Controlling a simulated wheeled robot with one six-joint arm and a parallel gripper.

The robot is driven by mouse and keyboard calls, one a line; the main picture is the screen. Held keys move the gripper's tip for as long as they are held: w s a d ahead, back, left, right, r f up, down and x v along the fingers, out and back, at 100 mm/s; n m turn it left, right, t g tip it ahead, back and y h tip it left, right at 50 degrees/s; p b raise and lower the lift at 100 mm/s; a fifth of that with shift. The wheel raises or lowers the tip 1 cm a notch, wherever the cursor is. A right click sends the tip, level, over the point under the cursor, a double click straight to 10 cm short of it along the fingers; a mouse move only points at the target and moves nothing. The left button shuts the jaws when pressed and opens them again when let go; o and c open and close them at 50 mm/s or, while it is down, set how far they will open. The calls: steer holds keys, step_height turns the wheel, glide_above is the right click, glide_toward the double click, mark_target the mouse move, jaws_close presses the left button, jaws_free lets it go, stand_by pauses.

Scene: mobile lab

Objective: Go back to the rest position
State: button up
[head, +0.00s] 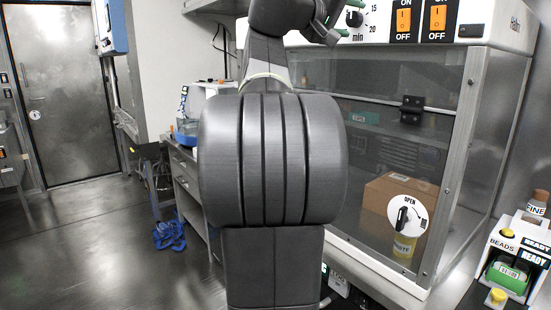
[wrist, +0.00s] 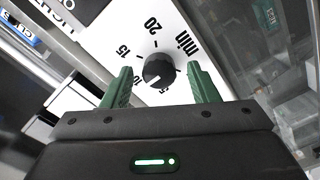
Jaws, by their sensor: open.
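My gripper (wrist: 160,88) shows in the wrist view with its two green fingers apart and nothing between them. A black timer knob (wrist: 158,70) on a white panel (wrist: 118,28) shows beyond and between the fingertips. I cannot tell from this view whether the fingers touch it. In the head view, my arm rises through the middle of the picture. Its end is at the top, close to the timer dial (head: 354,18) on the cabinet.
A clear-walled cabinet (head: 470,175) with ON/OFF switches (head: 404,18) fills the right side. Inside are a cardboard box (head: 385,190) and a bottle labelled WASTE (head: 403,245). A beads dispenser (head: 510,262) stands at far right. The floor (head: 90,240) at left is open towards a door (head: 65,90).

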steer(key=v, duration=1.3)
steer(key=x, duration=1.4)
steer(key=shift+r+p, duration=0.2)
steer(key=shift+p, duration=0.15)
steer(key=shift+n+p, duration=0.4)
steer(key=shift+n, duration=0.4)
steer(key=shift+s+a+r+n+p, duration=0.15)
steer(key=shift+n+p, duration=0.5)
steer(key=shift+n, duration=0.35)
steer(key=shift+n+p, duration=0.7)
steer(key=shift+n, duration=0.4)
steer(key=n+p, duration=0.3)
steer(key=n, duration=0.1)
steer(key=n+p, duration=0.5)
steer(key=n, duration=0.1)
steer(key=shift+n, duration=0.3)
steer(key=shift+n+p, duration=0.9)
steer(key=shift+n, duration=0.2)
steer(key=shift+f+n, duration=0.3)
